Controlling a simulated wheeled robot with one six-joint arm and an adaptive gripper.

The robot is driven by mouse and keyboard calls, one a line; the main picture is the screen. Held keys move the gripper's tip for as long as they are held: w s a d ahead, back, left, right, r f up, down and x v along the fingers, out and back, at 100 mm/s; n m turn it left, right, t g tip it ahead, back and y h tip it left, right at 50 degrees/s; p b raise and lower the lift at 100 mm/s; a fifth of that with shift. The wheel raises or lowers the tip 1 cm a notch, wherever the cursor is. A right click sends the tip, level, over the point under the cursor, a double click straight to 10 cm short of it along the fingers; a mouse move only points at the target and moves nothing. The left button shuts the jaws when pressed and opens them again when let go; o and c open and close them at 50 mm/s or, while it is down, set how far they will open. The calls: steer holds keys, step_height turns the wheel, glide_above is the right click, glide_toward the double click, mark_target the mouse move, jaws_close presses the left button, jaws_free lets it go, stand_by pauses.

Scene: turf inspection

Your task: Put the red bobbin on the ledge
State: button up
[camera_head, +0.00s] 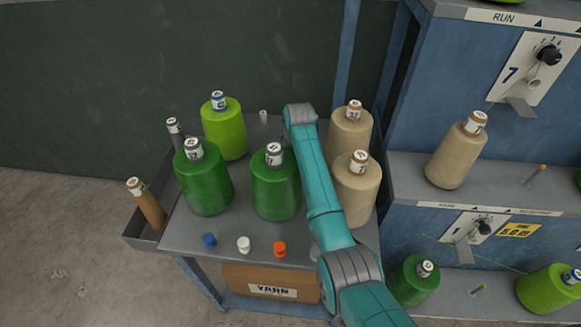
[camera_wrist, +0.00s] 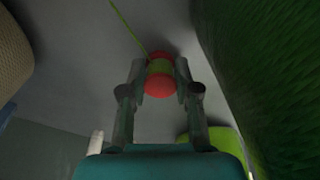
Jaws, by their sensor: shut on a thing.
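In the wrist view a small red bobbin (camera_wrist: 160,85) with a green middle band sits between the fingertips of my gripper (camera_wrist: 160,77). The fingers are shut on its sides. A green thread runs from it toward the upper left. The grey surface behind it is close; I cannot tell whether the bobbin touches it. In the head view my teal arm reaches over the cart between a dark green cone and tan cones, and hides the gripper and bobbin. The blue machine at right has a grey upper ledge (camera_head: 405,177) and a lower ledge (camera_head: 455,308).
Dark green cones (camera_head: 275,190), a lime cone (camera_head: 225,130) and tan cones (camera_head: 357,190) crowd the grey cart top (camera_head: 180,230). Blue (camera_head: 209,241), white (camera_head: 243,245) and orange (camera_head: 279,249) small pieces line its front. A tan cone (camera_head: 455,155) stands on the upper ledge.

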steer(key=o, duration=0.9)
steer(key=shift+o, duration=0.2)
